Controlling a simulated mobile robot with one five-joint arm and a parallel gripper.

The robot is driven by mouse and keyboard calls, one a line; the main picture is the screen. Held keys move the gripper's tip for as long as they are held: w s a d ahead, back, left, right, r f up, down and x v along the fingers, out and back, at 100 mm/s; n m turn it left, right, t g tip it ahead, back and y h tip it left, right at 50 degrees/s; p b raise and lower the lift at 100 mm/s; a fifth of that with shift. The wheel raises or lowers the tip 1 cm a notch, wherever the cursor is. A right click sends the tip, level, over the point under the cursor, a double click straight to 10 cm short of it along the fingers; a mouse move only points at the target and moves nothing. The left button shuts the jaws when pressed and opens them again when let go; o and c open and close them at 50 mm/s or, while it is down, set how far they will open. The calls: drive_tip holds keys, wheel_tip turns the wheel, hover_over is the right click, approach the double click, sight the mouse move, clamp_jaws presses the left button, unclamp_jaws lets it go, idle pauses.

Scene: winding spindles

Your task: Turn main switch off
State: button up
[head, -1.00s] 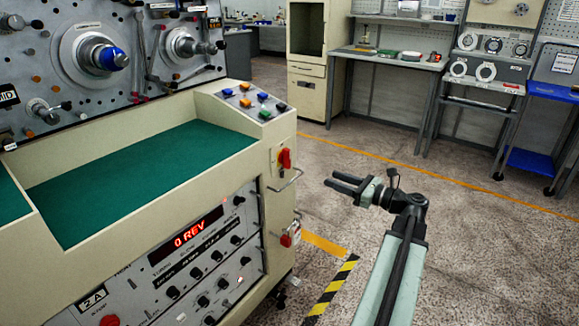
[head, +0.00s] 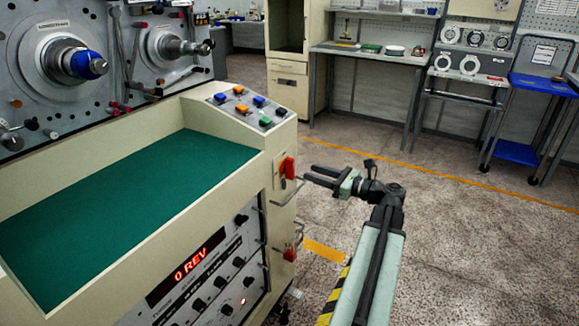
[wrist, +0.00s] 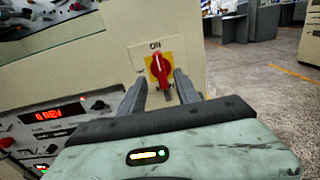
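The main switch (head: 288,168) is a red rotary handle on a yellow plate, on the right end face of the cream machine. In the wrist view the switch (wrist: 159,66) stands upright, with the label "ON" above it. My gripper (head: 308,176) is to the right of the switch in the head view, fingers pointing left towards it. In the wrist view my gripper (wrist: 160,86) has its two fingers apart, with the switch showing between and beyond their tips. It is open and empty. I cannot tell whether the fingertips touch the plate.
The cream machine (head: 95,150) has a green work surface, a button panel (head: 245,105) and a lit "0 REV" display (head: 186,266). A second red switch (head: 290,254) and a metal handle are low on the same end face. The floor (head: 470,245) to the right is clear.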

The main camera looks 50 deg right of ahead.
sight(289, 168)
drive_tip(key=x, duration=0.7)
drive_tip(key=shift+w+a, duration=0.15)
drive_tip(key=shift+w, duration=0.2)
drive_tip(key=shift+c, duration=0.4)
clamp_jaws()
